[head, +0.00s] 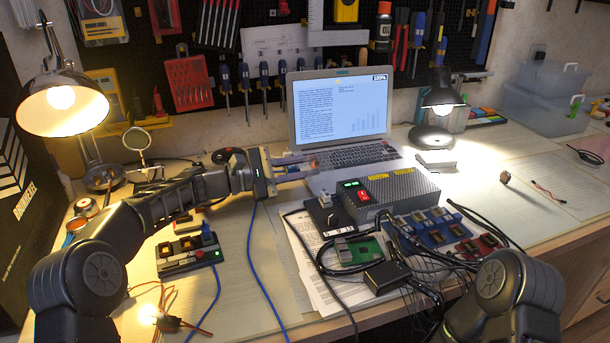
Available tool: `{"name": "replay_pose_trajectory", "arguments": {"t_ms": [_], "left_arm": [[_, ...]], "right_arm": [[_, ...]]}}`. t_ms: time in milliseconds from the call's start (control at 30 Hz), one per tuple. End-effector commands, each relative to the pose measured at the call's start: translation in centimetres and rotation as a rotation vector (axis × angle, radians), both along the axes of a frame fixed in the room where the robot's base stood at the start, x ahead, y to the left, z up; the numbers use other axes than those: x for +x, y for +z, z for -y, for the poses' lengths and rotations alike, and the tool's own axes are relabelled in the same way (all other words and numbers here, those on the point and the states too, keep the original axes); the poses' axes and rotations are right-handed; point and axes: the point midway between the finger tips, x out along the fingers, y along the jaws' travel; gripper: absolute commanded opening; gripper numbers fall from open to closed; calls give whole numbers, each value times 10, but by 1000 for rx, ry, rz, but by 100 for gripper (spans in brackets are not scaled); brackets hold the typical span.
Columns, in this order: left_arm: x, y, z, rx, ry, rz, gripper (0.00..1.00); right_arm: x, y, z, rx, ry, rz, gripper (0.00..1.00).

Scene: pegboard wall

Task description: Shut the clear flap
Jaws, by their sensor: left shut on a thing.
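I cannot make out a clear flap for sure at this size. A dark grey metal box (405,187) with small green displays stands in the middle of the desk, with a red switch (363,195) on its near left side. Any see-through cover there is too small to tell. My left gripper (312,164) reaches in from the left, behind and left of the box, in front of the laptop. Its fingers are closed on a small brownish thing that is mostly hidden between them. My right gripper is out of view; only part of the right arm shows at bottom right.
An open laptop (340,108) stands behind the gripper. A black module (328,213), a green circuit board (358,250) and many black cables crowd the front of the box. A lit lamp (439,110) stands right of the laptop. The desk's right side is mostly papers.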

Motion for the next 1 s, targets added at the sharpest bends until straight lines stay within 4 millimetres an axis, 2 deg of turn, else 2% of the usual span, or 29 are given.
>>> {"name": "replay_pose_trajectory", "arguments": {"t_ms": [100,400,967,1000], "left_arm": [[-2,0,0,27,0,87,0],[-7,8,2,83,0,257,0],[-8,12,3,101,-1,310,0],[-8,12,3,101,-1,310,20]], "right_arm": [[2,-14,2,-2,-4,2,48],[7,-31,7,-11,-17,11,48],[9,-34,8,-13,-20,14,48],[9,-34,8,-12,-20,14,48]]}}
